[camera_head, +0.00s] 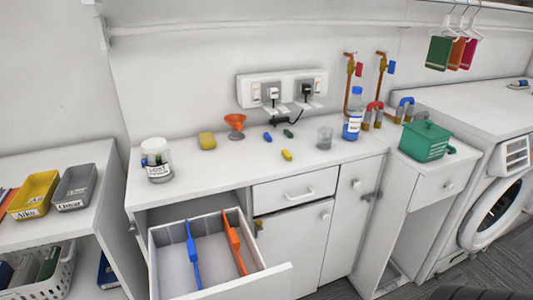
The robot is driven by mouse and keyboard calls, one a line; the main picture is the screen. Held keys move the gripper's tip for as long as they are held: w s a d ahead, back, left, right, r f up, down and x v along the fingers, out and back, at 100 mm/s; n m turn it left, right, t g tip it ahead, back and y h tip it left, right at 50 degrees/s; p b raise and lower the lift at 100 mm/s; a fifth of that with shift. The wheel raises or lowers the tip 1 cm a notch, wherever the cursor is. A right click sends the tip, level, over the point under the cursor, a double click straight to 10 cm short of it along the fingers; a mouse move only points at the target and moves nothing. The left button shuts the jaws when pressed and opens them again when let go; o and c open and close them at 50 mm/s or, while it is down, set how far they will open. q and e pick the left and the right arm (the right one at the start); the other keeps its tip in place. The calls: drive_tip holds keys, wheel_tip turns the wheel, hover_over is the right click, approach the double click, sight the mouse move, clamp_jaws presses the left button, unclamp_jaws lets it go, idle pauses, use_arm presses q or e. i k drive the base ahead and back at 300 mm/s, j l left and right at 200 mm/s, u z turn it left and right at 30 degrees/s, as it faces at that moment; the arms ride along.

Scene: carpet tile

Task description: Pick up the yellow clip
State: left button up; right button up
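A small yellow clip (287,155) lies on the white countertop (235,172), near its front edge and above the closed drawer. A blue clip (267,137) and a green clip (288,133) lie behind it, apart from it. Neither of my grippers shows in the head view.
An orange funnel (235,122), yellow sponge (207,140), labelled jar (157,160), glass (324,138) and blue bottle (353,115) stand on the counter. An open drawer (275,283) juts out below, holding a blue and an orange tool. A green box (424,140) stands right.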

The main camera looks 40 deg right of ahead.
sight(286, 155)
drive_tip(key=k+l+u, duration=0.2)
drive_tip(key=l, duration=0.25)
drive_tip(key=l+u, duration=0.15)
drive_tip(key=l, duration=0.3)
drive_tip(key=k+l, duration=0.1)
drive_tip(key=l, duration=0.2)
drive_tip(key=k+l, duration=0.1)
drive_tip(key=l, duration=0.2)
drive_tip(key=k+l+u, duration=0.1)
drive_tip(key=l, duration=0.2)
